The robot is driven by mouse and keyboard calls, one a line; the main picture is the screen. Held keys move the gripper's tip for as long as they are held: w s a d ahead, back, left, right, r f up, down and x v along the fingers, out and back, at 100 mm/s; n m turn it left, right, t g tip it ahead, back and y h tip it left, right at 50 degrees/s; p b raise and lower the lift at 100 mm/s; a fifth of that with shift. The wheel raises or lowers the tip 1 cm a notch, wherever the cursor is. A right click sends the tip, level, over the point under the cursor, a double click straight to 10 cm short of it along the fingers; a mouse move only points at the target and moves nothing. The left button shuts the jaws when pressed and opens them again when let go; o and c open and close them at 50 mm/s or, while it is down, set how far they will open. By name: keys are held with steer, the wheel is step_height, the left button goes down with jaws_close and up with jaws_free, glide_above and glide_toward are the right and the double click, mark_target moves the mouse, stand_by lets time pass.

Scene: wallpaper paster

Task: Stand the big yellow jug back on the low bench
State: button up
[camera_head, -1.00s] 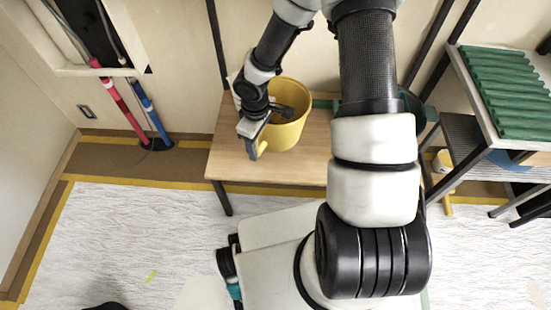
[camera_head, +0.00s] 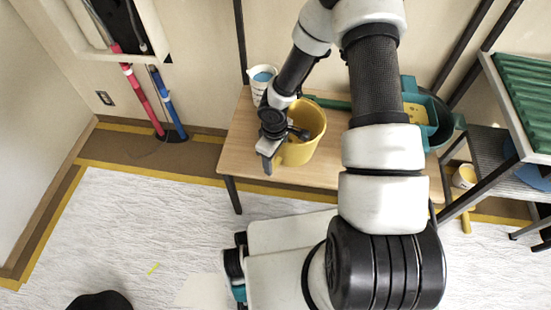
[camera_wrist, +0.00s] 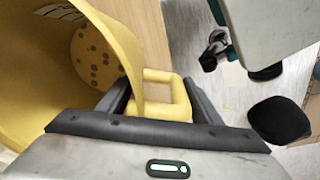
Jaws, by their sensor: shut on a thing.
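The big yellow jug (camera_head: 308,122) is over the left half of the low wooden bench (camera_head: 243,150), mouth up. In the wrist view its wall and spotted inner floor (camera_wrist: 95,58) fill the upper left. My gripper (camera_head: 268,165) is at the jug's front left side. Its fingers (camera_wrist: 160,95) are shut on the jug's handle (camera_wrist: 168,76), which lies between them in the wrist view. I cannot tell whether the jug's base touches the bench top; its underside is hidden.
A white cup with blue contents (camera_head: 262,77) stands at the bench's back left. A teal tray with a yellow sponge (camera_head: 416,113) is at the right, partly behind my arm. A metal shelf rack (camera_head: 485,145) stands right of the bench. Red and blue poles (camera_head: 167,103) lean left.

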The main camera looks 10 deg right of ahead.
steer(key=shift+f, duration=0.25)
steer(key=o, duration=1.7)
steer(key=shift+r, duration=0.1)
steer(key=shift+c, duration=0.2)
